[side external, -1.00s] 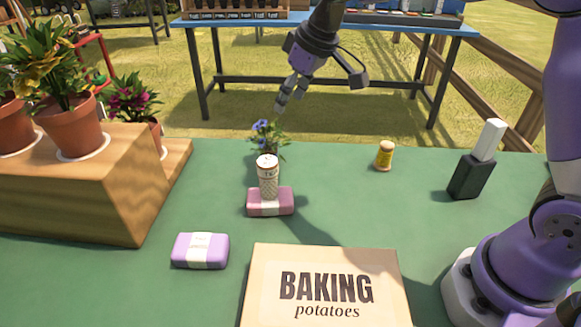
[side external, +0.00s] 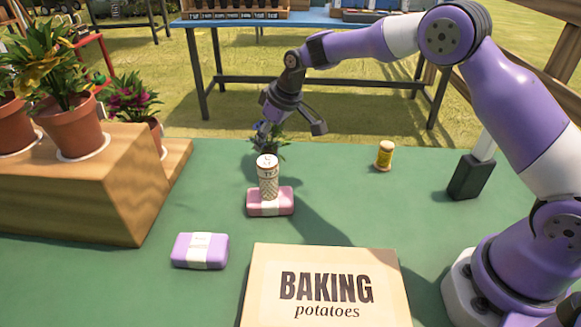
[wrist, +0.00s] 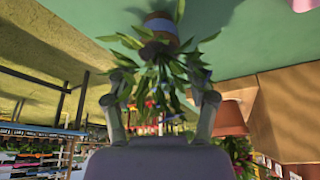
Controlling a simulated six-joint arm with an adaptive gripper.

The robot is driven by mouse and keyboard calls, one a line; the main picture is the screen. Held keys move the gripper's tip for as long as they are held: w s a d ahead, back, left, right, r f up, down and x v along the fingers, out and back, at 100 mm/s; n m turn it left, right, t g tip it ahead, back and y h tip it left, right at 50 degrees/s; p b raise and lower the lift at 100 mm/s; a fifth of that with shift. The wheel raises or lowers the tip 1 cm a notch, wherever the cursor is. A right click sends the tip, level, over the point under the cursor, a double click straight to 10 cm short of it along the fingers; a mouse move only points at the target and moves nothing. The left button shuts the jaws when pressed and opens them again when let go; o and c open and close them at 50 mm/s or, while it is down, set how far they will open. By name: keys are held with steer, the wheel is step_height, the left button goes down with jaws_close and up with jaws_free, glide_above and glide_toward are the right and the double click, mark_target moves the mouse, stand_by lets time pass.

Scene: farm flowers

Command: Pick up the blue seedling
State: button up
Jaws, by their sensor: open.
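The blue seedling (side external: 277,147) stands at the far edge of the green table, partly hidden behind a patterned cylinder. My gripper (side external: 266,126) is right at its top, and its fingertips are hard to separate from the leaves in the side view. In the wrist view the seedling's small pot (wrist: 160,24) is at the top, with green leaves spreading below it. There my gripper (wrist: 160,88) is open, with one finger on each side of the foliage. The blue petals are hard to make out there. I cannot tell whether the fingers touch the leaves.
The patterned cylinder (side external: 268,180) stands on a pink packet (side external: 283,203) in front of the seedling. A wooden stand (side external: 80,205) with potted plants is left.

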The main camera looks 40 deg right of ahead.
jaws_close()
